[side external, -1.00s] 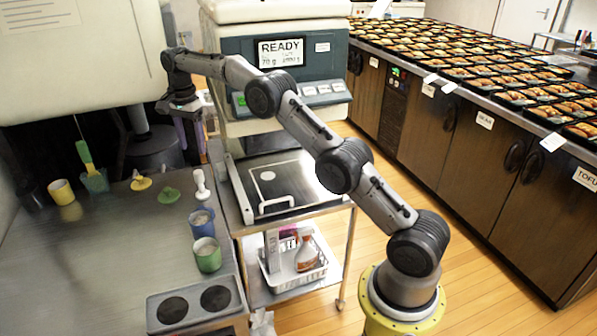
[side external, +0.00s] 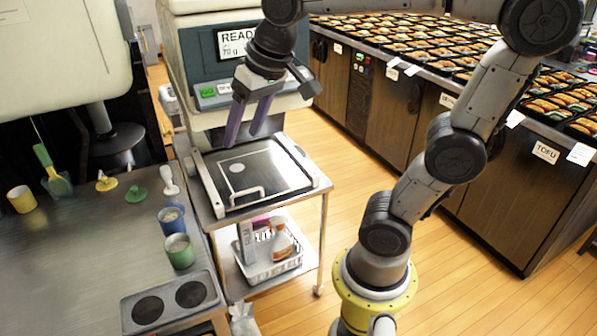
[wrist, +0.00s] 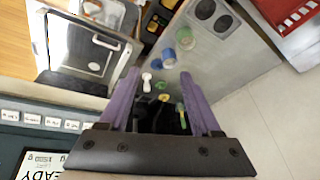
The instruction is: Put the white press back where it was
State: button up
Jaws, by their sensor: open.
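The white press (side external: 170,180) stands upright with its knob up, near the right edge of the steel counter (side external: 92,262). It is just behind the blue cup (side external: 172,220). In the wrist view the white press (wrist: 147,82) shows small, between my fingers in the picture and well below them. My gripper (side external: 242,138) is open with nothing between its purple fingers. It hangs above the scale's black plate (side external: 262,172), to the right of the press and apart from it. In the wrist view my gripper (wrist: 158,72) is also empty.
A yellow press (side external: 105,183) and a green press (side external: 137,195) stand left of the white one. A green cup (side external: 180,252) and a holder with two round dark recesses (side external: 170,302) are nearer the front. The scale's display housing (side external: 235,65) rises behind my gripper. The counter's left-front area is clear.

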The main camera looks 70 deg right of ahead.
jog(key=s+a+f+n+t, duration=0.1)
jog(key=s+f+n, duration=0.2)
jog(key=s+f, duration=0.3)
jog(key=shift+s+f+n, duration=0.3)
jog(key=shift+s+n, duration=0.1)
jog(key=shift+s, duration=1.7)
